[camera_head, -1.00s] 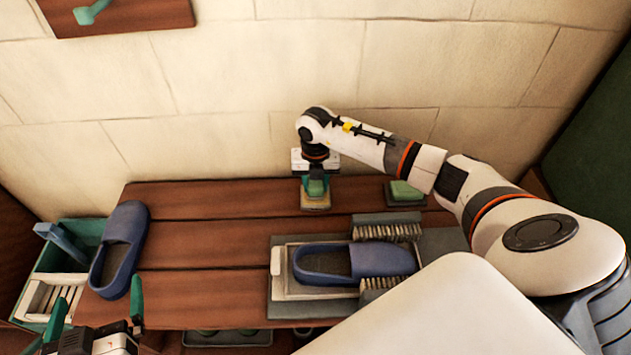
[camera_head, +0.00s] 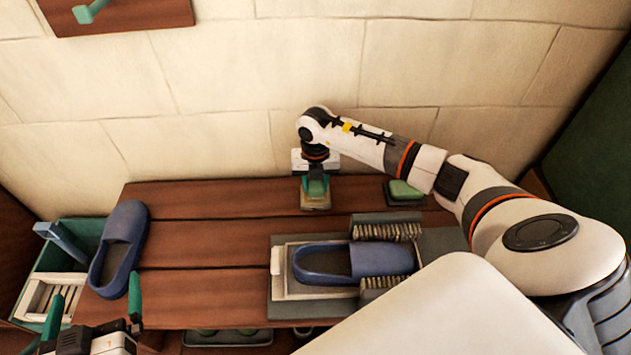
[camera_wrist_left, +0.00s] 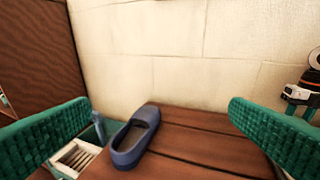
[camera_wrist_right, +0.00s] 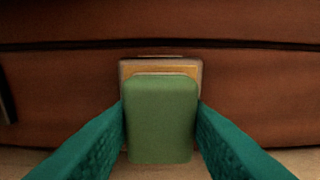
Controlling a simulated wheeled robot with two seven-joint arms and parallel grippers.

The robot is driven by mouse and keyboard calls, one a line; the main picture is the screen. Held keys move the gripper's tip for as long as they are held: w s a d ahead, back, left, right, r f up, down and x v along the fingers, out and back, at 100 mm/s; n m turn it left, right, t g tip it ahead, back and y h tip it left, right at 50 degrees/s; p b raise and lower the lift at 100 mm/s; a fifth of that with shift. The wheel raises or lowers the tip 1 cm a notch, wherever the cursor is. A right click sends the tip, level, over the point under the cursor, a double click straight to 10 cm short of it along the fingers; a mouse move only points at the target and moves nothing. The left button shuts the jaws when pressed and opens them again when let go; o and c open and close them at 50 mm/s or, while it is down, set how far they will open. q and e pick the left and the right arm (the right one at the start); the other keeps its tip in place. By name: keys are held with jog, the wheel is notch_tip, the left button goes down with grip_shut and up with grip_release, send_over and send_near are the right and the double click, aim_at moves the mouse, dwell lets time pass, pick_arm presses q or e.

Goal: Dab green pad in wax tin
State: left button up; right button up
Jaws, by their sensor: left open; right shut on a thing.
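The green pad (camera_wrist_right: 162,120) is held between the fingers of my right gripper (camera_wrist_right: 162,130), which is shut on it. In the right wrist view the pad covers most of the wax tin (camera_wrist_right: 128,70), a squarish tin with yellowish wax showing past the pad's far edge. In the head view my right gripper (camera_head: 316,186) points down over the tin (camera_head: 316,203) near the table's back edge. Whether the pad touches the wax cannot be told. My left gripper (camera_head: 95,312) is open and empty at the front left; its spread fingers also show in the left wrist view (camera_wrist_left: 150,135).
A blue slipper (camera_head: 120,247) lies at the table's left, beside a green crate (camera_head: 90,232). Another slipper (camera_head: 385,259) lies on a tray between brushes (camera_head: 388,232). A green block on a grey base (camera_head: 404,191) stands at back right. The table's middle left is bare.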

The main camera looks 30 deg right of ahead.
pick_arm(q)
jog(key=shift+w+d+r+t, duration=0.15)
jog(key=shift+r+t, duration=0.2)
jog(key=shift+r, duration=0.15)
jog(key=shift+w+d+r+t, duration=0.1)
jog(key=shift+r+t, duration=0.25)
jog(key=shift+r, duration=0.1)
pick_arm(e)
jog(key=shift+f, duration=0.35)
pick_arm(q)
jog(key=shift+f, duration=0.15)
dwell(0.4)
